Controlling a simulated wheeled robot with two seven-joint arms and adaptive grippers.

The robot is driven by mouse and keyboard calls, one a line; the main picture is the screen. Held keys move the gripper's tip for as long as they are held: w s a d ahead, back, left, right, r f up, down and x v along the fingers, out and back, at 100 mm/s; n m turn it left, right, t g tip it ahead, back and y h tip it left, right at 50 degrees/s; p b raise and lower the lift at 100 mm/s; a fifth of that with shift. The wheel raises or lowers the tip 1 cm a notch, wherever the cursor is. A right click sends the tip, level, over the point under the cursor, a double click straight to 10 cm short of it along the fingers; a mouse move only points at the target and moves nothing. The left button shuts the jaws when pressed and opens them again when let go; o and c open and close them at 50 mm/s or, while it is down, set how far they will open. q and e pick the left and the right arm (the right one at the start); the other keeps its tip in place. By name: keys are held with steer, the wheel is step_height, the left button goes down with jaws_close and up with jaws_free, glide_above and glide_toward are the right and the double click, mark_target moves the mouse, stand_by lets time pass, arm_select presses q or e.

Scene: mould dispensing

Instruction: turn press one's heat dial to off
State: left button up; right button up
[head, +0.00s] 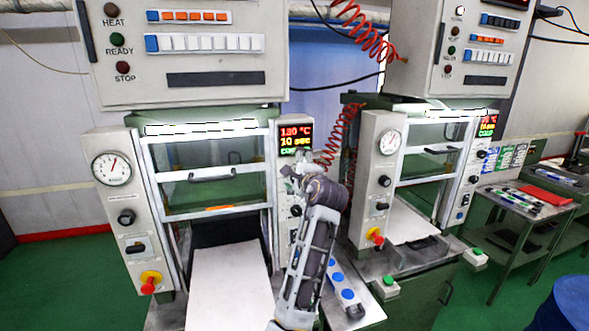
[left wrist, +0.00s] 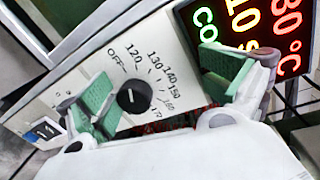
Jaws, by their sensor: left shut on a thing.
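The heat dial (left wrist: 134,97) is a round black knob on a pale panel, ringed by OFF and marks from 120 up. Its pointer setting is hard to tell. My left gripper (head: 297,172) is at the right-hand control column of the left press (head: 110,215), below the display (head: 295,136), and hides the dial in the head view. In the left wrist view, the green-padded fingers of my left gripper (left wrist: 162,88) lie on either side of the dial, the left finger close beside it. My right gripper is not in view.
A second press (head: 375,215) stands to the right, with red coiled hoses (head: 350,125) between the presses. A white plate (head: 230,290) juts out from the left press. A red-and-yellow stop button (head: 150,281) is on its left column. A blue drum (head: 570,305) stands at lower right.

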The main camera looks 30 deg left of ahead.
arm_select(q)
steer(key=shift+s+d+r+t, duration=0.15)
steer(key=shift+d+r+t, duration=0.2)
steer(key=shift+r, duration=0.4)
steer(key=shift+c, duration=0.4)
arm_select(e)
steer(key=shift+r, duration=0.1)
arm_select(q)
steer(key=shift+s+d+f, duration=0.15)
steer(key=shift+s+d, duration=0.15)
steer(key=shift+d, duration=0.1)
steer(key=c, duration=0.3)
steer(key=shift+s+d, duration=0.4)
steer(key=shift+d, duration=0.2)
steer(key=shift+f+p+v, duration=0.1)
steer(key=shift+p+v, duration=0.15)
steer(key=shift+v, duration=1.2)
steer(key=shift+f+p+v, duration=0.15)
steer(key=shift+p+v, duration=0.1)
steer(key=shift+v, duration=1.2)
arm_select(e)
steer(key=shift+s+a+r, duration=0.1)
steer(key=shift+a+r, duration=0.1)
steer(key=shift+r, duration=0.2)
